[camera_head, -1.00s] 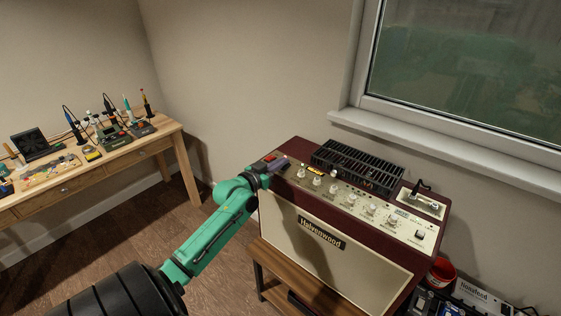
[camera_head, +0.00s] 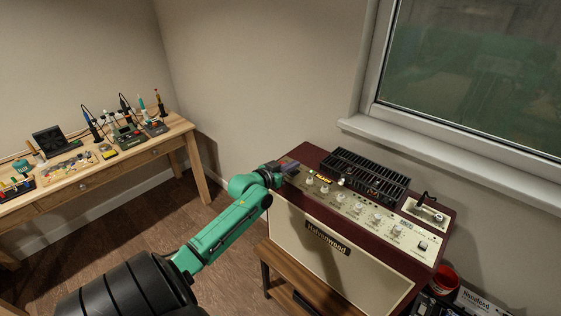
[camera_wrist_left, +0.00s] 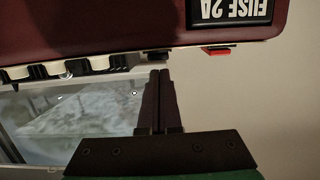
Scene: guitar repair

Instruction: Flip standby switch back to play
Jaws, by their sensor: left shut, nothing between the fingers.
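The maroon and cream amplifier (camera_head: 312,238) stands on a wooden stand, with a row of knobs on its top panel. My left gripper (camera_head: 289,163) is over the panel's left end, shut and empty. In the left wrist view its closed fingertips (camera_wrist_left: 160,74) are right by a small black switch (camera_wrist_left: 156,54); I cannot tell whether they touch it. A red switch (camera_wrist_left: 219,51) sits to the right of the fingers there, near the inverted "FUSE 2A" label (camera_wrist_left: 230,10). In the head view the gripper hides these switches. My right gripper is out of view.
Knobs (camera_wrist_left: 85,65) lie left of the fingers in the wrist view. A black ventilated grille (camera_head: 365,173) stands behind the knobs, and a cable jack plate (camera_head: 425,211) is at the right. A wooden workbench (camera_head: 165,145) with tools is far left. A red container (camera_head: 444,279) is low right.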

